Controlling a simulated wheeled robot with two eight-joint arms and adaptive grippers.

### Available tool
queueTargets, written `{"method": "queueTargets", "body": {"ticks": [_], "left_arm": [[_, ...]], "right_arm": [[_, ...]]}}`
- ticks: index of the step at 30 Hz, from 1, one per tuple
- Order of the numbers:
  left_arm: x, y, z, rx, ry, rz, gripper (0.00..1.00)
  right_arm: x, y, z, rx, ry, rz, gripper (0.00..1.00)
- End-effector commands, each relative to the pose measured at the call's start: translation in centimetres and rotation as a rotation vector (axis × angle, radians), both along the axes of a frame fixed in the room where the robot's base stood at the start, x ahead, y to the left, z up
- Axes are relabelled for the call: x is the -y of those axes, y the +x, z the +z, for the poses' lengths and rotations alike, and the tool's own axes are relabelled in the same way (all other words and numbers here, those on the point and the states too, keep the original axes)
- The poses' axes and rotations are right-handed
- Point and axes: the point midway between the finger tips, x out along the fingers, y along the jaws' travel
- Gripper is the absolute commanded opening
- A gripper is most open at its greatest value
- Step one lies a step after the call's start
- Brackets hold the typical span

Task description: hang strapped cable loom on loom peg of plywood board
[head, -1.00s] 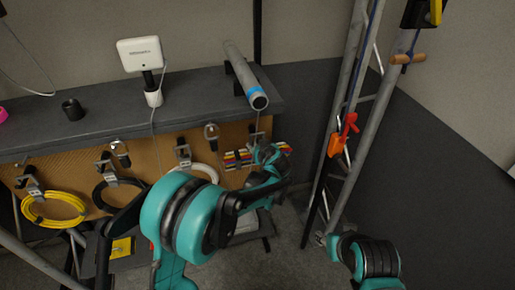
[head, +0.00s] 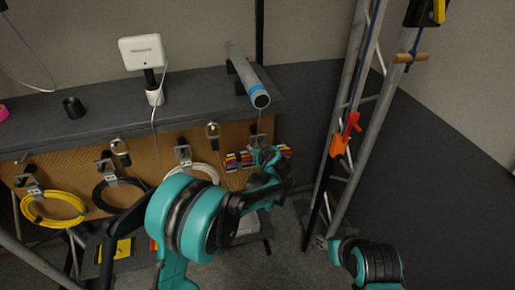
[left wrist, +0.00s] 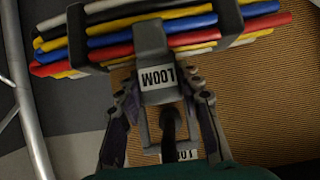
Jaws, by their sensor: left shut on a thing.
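The strapped cable loom (head: 240,161) is a bundle of red, blue, white, yellow and black cables in front of the plywood board (head: 153,160), near its right end. In the left wrist view the loom (left wrist: 110,35) lies across the top, with a grey strap tab (left wrist: 157,84) marked LOOM. My left gripper (head: 266,157) is shut on this tab, its fingers either side of it in the left wrist view (left wrist: 160,88). A dark peg (left wrist: 170,125) shows within a grey frame below the tab, above a second LOOM label (left wrist: 180,155). I cannot tell whether the frame is around the peg.
Yellow (head: 52,208), black (head: 104,197) and white (head: 203,169) cable coils hang along the board. A metal truss (head: 345,120) rises at the right.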

Motion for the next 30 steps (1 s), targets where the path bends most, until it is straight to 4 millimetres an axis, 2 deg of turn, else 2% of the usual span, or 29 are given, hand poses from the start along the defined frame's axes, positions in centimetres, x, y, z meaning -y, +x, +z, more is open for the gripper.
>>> {"method": "queueTargets", "body": {"ticks": [9,10,12,23,26,30], "left_arm": [[0.0,-0.2,-0.4,-0.006,-0.005,0.004,0.00],[0.0,-0.2,-0.4,-0.006,-0.005,0.004,0.40],[0.0,-0.2,-0.4,-0.006,-0.005,0.004,0.59],[0.1,-0.4,-0.2,-0.005,-0.004,0.002,0.59],[0.4,-1.3,0.4,-0.004,-0.003,0.002,0.59],[1.2,-3.6,1.8,-0.004,-0.003,0.000,0.59]], "right_arm": [[0.0,0.0,-0.1,0.000,0.000,0.000,0.40],[0.0,0.0,-0.1,0.000,0.000,0.000,0.40],[0.0,0.0,-0.1,0.000,0.000,0.000,0.40],[0.0,0.0,0.0,0.000,0.000,0.000,0.40],[0.0,0.0,0.0,0.000,0.000,0.000,0.40],[0.0,0.0,0.0,0.000,0.000,0.000,0.40]]}}
